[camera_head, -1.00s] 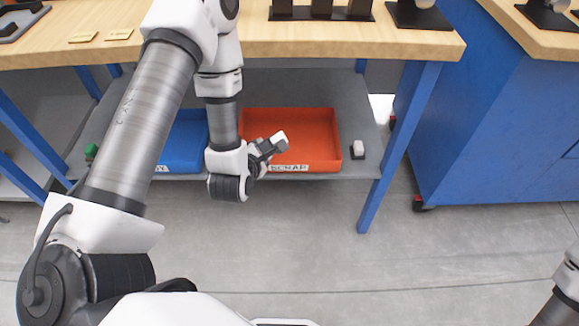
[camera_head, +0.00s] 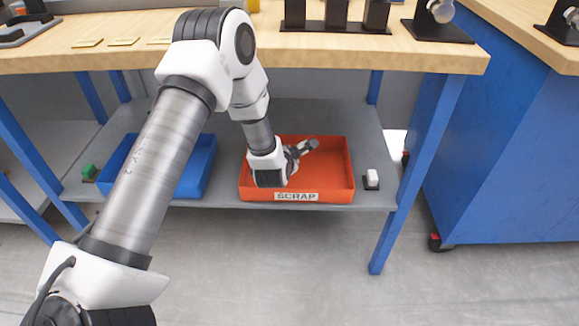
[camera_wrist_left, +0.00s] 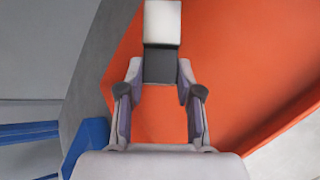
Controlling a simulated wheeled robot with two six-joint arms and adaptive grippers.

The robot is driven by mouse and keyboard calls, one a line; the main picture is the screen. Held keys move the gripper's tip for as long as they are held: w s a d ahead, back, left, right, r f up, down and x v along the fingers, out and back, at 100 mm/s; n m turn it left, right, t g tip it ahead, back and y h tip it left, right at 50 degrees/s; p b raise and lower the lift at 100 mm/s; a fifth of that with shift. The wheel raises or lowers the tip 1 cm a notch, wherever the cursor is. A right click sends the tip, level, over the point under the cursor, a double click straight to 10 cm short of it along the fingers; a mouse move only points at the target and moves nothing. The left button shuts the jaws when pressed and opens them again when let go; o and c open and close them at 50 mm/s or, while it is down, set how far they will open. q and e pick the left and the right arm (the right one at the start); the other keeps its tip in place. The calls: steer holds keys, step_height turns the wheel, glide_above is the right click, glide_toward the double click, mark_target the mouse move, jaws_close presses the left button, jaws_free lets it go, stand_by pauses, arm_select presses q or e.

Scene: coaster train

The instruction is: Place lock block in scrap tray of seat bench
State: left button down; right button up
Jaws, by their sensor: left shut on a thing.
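In the head view my left gripper (camera_head: 304,147) is over the orange tray (camera_head: 335,195), which has a SCRAP label on its front and stands on the bench's lower shelf. In the left wrist view the gripper (camera_wrist_left: 160,85) is shut on a block (camera_wrist_left: 161,62) with a dark lower part and a white end, which I take as the lock block. The orange tray floor (camera_wrist_left: 235,70) lies beneath and to the right of it. I cannot tell whether the block touches the tray. My right gripper is out of view.
A blue bin (camera_head: 198,170) stands left of the tray, behind my arm. The wooden bench top (camera_head: 330,55) overhangs the shelf. A blue cabinet (camera_head: 490,150) stands at right.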

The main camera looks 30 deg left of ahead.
arm_select(q)
step_height(320, 180, down, 3)
steer(key=shift+b, duration=0.45)
steer(key=shift+r, duration=0.15)
steer(key=shift+f+b, duration=0.55)
steer(key=shift+f, duration=0.1)
steer(key=c, duration=0.8)
jaws_free()
steer(key=shift+s, duration=0.1)
steer(key=shift+o, duration=0.2)
